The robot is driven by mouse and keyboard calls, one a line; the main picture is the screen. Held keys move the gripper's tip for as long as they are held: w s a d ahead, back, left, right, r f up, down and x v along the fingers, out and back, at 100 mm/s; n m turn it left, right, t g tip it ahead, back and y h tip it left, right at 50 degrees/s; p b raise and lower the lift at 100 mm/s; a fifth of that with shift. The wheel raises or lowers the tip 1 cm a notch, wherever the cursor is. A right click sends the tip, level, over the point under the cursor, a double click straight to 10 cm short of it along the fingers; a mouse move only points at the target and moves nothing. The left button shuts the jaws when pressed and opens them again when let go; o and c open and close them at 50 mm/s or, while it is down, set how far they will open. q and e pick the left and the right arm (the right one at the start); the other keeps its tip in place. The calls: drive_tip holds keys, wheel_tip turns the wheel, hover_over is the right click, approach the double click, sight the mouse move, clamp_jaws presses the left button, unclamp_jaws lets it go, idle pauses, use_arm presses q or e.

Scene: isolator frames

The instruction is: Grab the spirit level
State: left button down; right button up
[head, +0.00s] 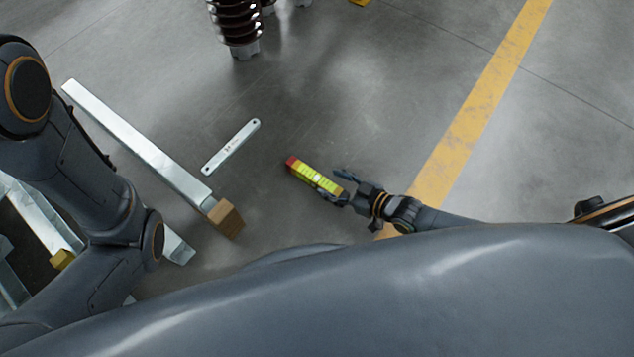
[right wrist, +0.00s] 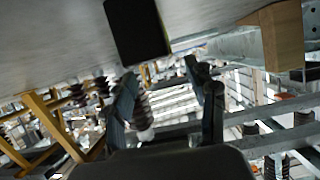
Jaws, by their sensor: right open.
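The spirit level (head: 313,176) is a short yellow-green bar with a red end, at the middle of the head view. My right gripper (head: 338,186) is at its lower right end, with open fingers close around or beside that end; I cannot tell if they touch it. In the right wrist view the open fingers (right wrist: 166,82) have a visible gap between them. A dark block (right wrist: 138,30) shows just beyond them there, perhaps the level's end. My left gripper is out of view; only the left arm shows.
A metal beam (head: 135,135) rests by a wooden block (head: 226,219) on the left. A flat metal bar with end holes (head: 231,147) lies on the floor. A ribbed brown insulator (head: 238,25) stands at the back.

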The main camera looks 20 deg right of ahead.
sight(316, 177)
drive_tip(key=b+x, duration=0.1)
drive_tip(key=x, duration=0.2)
drive_tip(key=shift+s+f+b, duration=0.2)
drive_tip(key=shift+f+b, duration=0.1)
drive_tip(key=shift+b, duration=0.05)
drive_tip(key=shift+w+a, duration=0.25)
drive_tip(key=shift+w, duration=0.15)
clamp_jaws()
drive_tip(key=shift+r, duration=0.1)
